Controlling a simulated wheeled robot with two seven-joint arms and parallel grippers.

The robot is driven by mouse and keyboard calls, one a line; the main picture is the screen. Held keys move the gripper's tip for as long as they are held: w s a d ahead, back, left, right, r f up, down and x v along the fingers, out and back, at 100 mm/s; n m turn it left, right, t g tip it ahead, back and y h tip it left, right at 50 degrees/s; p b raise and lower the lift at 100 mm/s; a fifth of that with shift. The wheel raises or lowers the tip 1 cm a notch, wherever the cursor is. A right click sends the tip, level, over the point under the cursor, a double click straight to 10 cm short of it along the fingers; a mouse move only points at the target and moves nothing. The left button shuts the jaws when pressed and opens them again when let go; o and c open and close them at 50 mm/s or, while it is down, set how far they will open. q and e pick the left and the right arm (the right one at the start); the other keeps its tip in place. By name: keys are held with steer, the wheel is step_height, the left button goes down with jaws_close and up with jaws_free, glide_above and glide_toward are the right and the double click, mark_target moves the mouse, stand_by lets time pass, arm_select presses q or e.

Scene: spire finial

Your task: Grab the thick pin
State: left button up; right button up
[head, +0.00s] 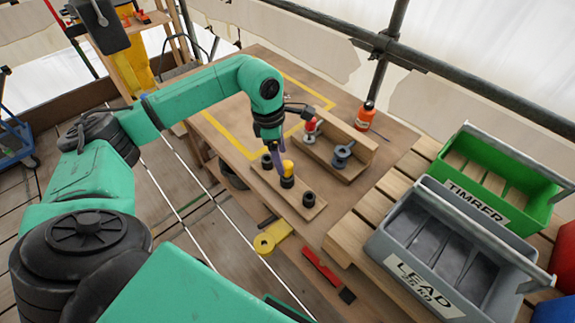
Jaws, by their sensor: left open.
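A small wooden board (299,207) lies on the workbench with several dark round holders in a row. A yellow-topped piece, which may be the thick pin (288,167), stands upright in the middle dark holder. My left gripper (276,152) points down just above and behind this piece, close to it. It is open; its fingers are small and partly hidden, and I cannot tell whether they touch the piece. A dark holder (309,199) stands at the near end of the board, and another at the far end beside my gripper. My right gripper is not in view.
A wooden stand (350,141) with a red-and-white piece and a grey spool is behind right. An orange bottle (366,115) stands further back. Grey (381,248) and green (543,205) bins are at right.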

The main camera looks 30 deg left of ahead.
mark_target(286, 164)
arm_select(q)
steer(key=f+p, duration=0.1)
steer(key=f, duration=0.1)
steer(key=w+f, duration=0.1)
steer(key=f, duration=0.1)
steer(key=d+f+p, duration=0.1)
steer(key=f, duration=0.1)
steer(key=shift+w+f+p, duration=0.3)
steer(key=shift+w+f, duration=0.05)
steer(key=shift+f, duration=0.35)
steer(key=shift+c, duration=0.3)
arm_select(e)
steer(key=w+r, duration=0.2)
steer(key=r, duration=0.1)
arm_select(q)
jaws_close()
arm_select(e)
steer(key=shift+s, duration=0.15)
